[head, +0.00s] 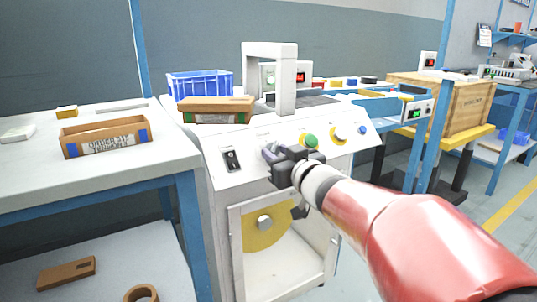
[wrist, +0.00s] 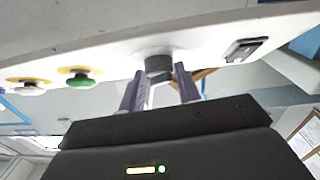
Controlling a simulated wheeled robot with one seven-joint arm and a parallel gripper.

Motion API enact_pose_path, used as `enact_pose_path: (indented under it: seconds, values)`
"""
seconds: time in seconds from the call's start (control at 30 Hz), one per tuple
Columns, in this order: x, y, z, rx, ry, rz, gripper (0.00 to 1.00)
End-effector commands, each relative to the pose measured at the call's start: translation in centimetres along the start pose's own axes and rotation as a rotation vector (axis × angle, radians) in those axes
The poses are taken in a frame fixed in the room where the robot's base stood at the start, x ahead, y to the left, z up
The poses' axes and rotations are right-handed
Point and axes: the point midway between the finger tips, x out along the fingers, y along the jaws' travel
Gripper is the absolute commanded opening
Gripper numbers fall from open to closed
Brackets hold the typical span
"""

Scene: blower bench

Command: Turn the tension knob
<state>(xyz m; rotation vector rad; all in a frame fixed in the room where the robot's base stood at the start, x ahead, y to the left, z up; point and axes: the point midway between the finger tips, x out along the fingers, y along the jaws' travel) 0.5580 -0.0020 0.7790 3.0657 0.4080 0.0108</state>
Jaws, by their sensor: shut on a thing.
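The tension knob (wrist: 158,65) is a dark round knob on the sloped white panel of the blower machine (head: 222,180). My gripper (head: 270,152) is at this panel, between the black rocker switch (head: 232,159) and the green button (head: 309,141). In the wrist view my gripper (wrist: 159,80) has one finger on either side of the knob and is shut on it. I cannot tell the knob's turned angle.
A white knob on a yellow plate (head: 340,133) and a blue button (head: 362,130) sit further right on the panel. A cardboard box (head: 215,104) and a blue crate (head: 200,86) stand behind it. A bench (head: 60,185) is at left, a wooden crate (head: 450,101) at right.

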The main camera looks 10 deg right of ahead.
Motion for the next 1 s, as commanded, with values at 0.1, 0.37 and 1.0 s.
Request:
enact_pose_path:
  seconds: [0.1,0.37,1.0]
  values:
    - [0.0,0.1,0.0,-0.004,-0.001,-0.002,0.10]
    - [0.0,0.3,-0.2,-0.061,0.003,-0.061,0.10]
    - [0.3,1.3,-0.3,-0.416,0.037,-0.417,0.10]
